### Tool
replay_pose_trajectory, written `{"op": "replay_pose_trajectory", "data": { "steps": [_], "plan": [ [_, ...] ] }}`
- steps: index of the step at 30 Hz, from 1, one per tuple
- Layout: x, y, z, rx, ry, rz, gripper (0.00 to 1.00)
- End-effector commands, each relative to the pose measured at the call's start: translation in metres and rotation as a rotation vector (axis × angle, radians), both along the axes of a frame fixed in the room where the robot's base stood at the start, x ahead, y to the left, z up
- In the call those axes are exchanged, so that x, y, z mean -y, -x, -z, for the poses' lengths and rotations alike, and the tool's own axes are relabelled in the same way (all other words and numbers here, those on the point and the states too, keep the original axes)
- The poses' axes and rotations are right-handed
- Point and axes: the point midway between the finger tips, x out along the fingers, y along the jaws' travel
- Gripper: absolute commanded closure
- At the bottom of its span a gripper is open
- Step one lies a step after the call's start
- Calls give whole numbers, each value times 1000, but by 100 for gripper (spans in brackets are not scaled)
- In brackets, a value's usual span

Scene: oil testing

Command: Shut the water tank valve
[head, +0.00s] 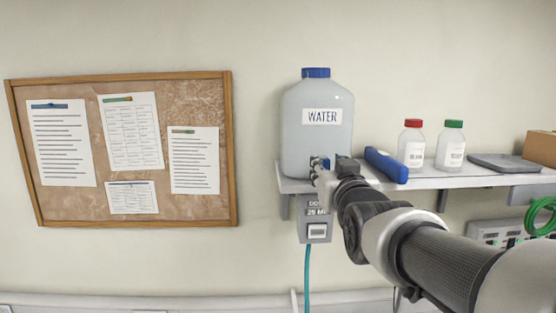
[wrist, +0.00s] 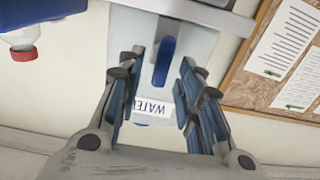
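The water tank (head: 316,122) is a translucent white jug with a blue cap and a WATER label, standing at the left end of the shelf. In the wrist view the tank (wrist: 200,45) appears inverted. Its blue valve handle (wrist: 164,62) is a long lever, seen between my fingertips with room on both sides. In the head view only a bit of blue shows at the valve behind my gripper (head: 322,172). My gripper (wrist: 161,64) is open and empty, in front of the tank's lower part. I cannot tell whether a finger touches the handle.
The shelf (head: 440,181) also holds a blue case (head: 386,165), a red-capped bottle (head: 412,145), a green-capped bottle (head: 450,147), a grey tray (head: 502,162) and a cardboard box (head: 541,148). A switch box (head: 316,229) hangs below the tank. A corkboard (head: 84,208) is at left.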

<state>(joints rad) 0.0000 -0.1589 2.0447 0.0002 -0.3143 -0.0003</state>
Motion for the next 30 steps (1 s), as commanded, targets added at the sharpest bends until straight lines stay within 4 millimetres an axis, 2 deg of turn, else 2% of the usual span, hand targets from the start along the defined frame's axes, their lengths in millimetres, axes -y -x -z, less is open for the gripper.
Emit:
{"op": "replay_pose_trajectory", "data": {
  "steps": [3,6,16,30],
  "plan": [
    [0,-14,-1,0,0,0,67],
    [0,-20,0,0,0,0,67],
    [0,-22,0,1,0,0,67],
    [0,-22,0,1,0,0,99]
  ]
}}
